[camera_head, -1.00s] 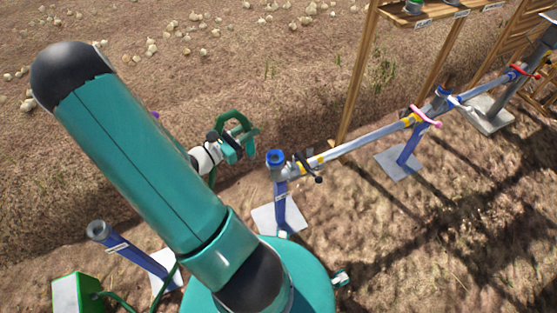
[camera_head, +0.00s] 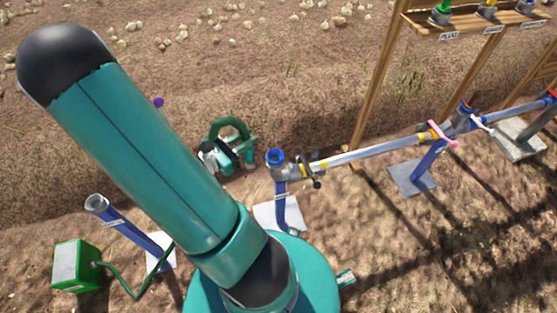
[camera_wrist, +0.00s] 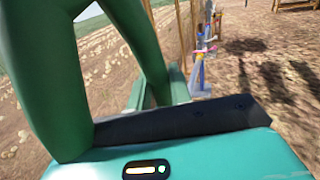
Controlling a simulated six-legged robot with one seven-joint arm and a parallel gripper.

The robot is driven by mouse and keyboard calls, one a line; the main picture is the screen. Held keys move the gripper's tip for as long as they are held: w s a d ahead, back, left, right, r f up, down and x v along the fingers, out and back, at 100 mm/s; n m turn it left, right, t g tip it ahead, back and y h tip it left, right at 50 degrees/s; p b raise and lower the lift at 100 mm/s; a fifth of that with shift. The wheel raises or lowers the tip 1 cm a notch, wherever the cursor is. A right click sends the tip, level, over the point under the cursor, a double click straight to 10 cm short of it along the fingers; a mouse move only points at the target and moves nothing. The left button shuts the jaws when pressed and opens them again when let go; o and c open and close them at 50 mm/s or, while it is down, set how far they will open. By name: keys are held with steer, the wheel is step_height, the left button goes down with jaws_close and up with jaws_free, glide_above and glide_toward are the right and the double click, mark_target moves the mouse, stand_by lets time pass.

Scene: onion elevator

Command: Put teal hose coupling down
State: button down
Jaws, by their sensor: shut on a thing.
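A green hose loop (camera_head: 230,126) arcs over my gripper (camera_head: 242,150) in the head view, just left of the blue-topped pipe stand. My gripper is shut on the hose's coupling and holds it above the soil. The coupling is small and largely hidden by the fingers, so its exact tilt cannot be told. In the wrist view the green hose (camera_wrist: 145,45) curves large and close across the left and middle, and hides much of the fingers and the coupling.
A blue-topped pipe stand (camera_head: 277,160) begins a grey pipeline (camera_head: 375,150) running right, with clamps. A tilted blue post (camera_head: 125,228) stands lower left, near a green box (camera_head: 76,265) with a hose. A wooden shelf (camera_head: 480,25) is upper right. Bare soil lies behind.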

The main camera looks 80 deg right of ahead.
steer(key=shift+w+a, duration=0.1)
steer(key=shift+w, duration=0.15)
steer(key=shift+s, duration=0.2)
steer(key=s+d+f, duration=0.2)
steer(key=d+f, duration=0.4)
steer(key=s+d+f, duration=0.2)
steer(key=d+f, duration=0.4)
steer(key=d, duration=0.1)
steer(key=shift+s+f, duration=0.25)
steer(key=shift+f, duration=0.55)
steer(key=c, duration=1.3)
jaws_free()
steer(key=shift+r, duration=0.1)
